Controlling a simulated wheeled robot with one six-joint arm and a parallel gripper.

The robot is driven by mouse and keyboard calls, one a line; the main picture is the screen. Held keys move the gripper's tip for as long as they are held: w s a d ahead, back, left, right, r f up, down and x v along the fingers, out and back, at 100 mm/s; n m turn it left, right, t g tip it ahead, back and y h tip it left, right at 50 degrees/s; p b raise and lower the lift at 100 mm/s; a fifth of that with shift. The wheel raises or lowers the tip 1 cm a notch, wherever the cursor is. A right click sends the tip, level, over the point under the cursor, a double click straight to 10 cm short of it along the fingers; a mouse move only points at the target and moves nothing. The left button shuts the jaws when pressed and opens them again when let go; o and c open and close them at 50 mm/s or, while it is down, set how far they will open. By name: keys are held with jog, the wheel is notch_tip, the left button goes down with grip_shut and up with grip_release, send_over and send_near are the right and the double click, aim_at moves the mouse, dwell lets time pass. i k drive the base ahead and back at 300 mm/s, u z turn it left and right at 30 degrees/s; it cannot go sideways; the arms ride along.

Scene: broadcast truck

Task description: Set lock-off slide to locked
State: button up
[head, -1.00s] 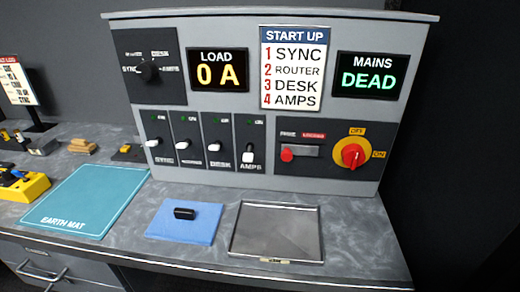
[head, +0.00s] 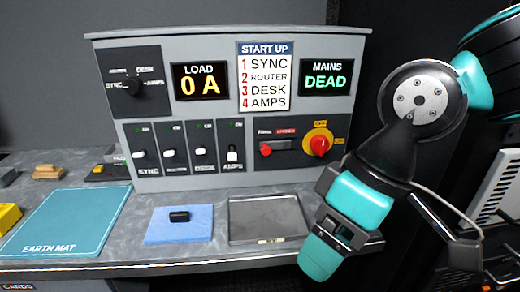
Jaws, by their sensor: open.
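The lock-off slide (head: 266,149) is a small red knob at the left end of a short grey horizontal track, low on the right of the grey panel. The LOCKED label (head: 286,131) is above the right part of the track, so the knob stands away from it. Beside it on the right is a red rotary mains switch (head: 319,145) on a yellow disc. My gripper (head: 335,245) is at the right, in front of the bench's right end and pointing down. It is open, apart from the slide, and its fingertips are hard to make out.
The panel has several white-handled switches (head: 170,153), a selector knob (head: 131,87) and displays reading 0 A and DEAD. A metal tray (head: 268,232), a blue pad (head: 160,232) with a black object (head: 179,216), and an earth mat (head: 60,220) lie on the bench. The panel front is clear.

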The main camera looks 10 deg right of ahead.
aim_at(265, 147)
jog(key=z, duration=1.25)
jog(key=k, duration=0.8)
jog(key=u, duration=1)
jog(key=i, duration=0.5)
